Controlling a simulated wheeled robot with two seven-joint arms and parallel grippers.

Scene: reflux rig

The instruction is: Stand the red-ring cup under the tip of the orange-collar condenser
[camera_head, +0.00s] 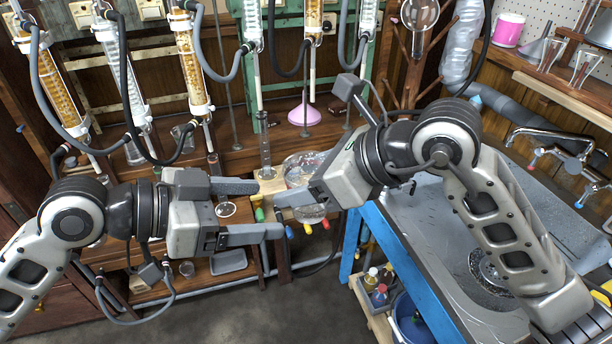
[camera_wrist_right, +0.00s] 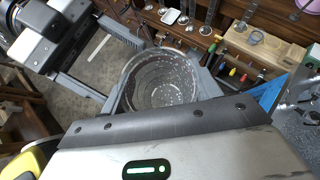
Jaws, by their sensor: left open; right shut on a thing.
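A clear glass cup (camera_head: 306,172) is held between the fingers of my right gripper (camera_head: 306,188), in front of the wooden bench. In the right wrist view the same cup (camera_wrist_right: 165,78) shows its open mouth and speckled wall, with the right gripper (camera_wrist_right: 160,92) closed around its sides. I cannot make out a red ring on it. My left gripper (camera_head: 268,209) is open and empty, just left of the cup; its fingers also show in the right wrist view. Several condensers hang along the back, such as a coiled one (camera_head: 124,78); I cannot tell which has an orange collar.
A glass cylinder (camera_head: 265,158) stands behind the cup, and a pink stand base (camera_head: 304,115) lies farther back. Hoses and thin rods hang before the back wall. A grey sink (camera_head: 430,235) on a blue frame is at right. Coloured tool handles stick out below the cup.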

